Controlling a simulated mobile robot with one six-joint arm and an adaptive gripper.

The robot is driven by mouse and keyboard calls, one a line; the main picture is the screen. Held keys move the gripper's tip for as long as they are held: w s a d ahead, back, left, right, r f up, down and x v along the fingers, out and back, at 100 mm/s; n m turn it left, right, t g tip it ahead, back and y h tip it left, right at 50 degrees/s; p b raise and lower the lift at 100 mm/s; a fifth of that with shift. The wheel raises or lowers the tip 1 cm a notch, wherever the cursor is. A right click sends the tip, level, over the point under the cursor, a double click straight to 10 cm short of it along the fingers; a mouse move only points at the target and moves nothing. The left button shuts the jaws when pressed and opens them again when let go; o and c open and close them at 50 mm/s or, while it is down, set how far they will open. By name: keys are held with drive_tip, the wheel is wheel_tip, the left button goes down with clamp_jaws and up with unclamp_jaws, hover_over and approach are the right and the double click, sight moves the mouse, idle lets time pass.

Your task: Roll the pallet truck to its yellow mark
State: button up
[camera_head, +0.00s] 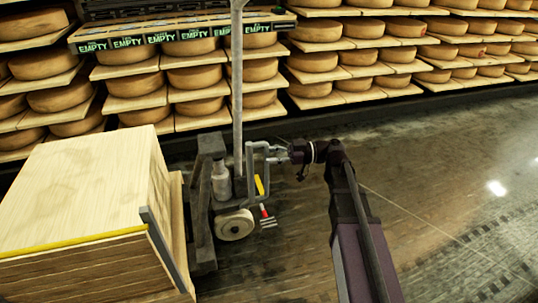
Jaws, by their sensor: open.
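The pallet truck (204,185) stands left of centre, its grey metal frame beside a large wooden crate. A pale wheel (234,225) and a grey cylinder (221,180) show on its near side. A grey looped handle (252,172) rises at its right. My gripper (278,154) reaches in from the right with its fingers open at the upper part of this loop. I cannot tell whether they touch it or stand around it. No yellow floor mark can be made out.
The wooden crate (85,185) has a yellow strip along its near top edge. Shelves of cheese wheels (195,77) line the back, with several "EMPTY" signs (162,38). A small yellow-and-red tool (265,211) shows beside the wheel. Open wet floor (450,190) lies at right.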

drive_tip(key=w+d, duration=0.2)
drive_tip(key=d, duration=0.8)
drive_tip(key=shift+d, duration=0.3)
drive_tip(key=s+f+m+t+h+p, duration=0.2)
drive_tip(key=s+f+m+h+p, duration=0.3)
drive_tip(key=s+m+h+p, duration=0.45)
drive_tip(key=s+d+m+h+p, duration=0.2)
drive_tip(key=d+m+h+p, duration=0.3)
drive_tip(key=d+m+h, duration=0.4)
wheel_tip(320, 180, up, 39)
drive_tip(key=d+m+p, duration=0.1)
drive_tip(key=p, duration=3.7)
drive_tip(key=shift+s+t+y, duration=0.2)
drive_tip(key=shift+t+y, duration=0.15)
drive_tip(key=shift+t, duration=0.05)
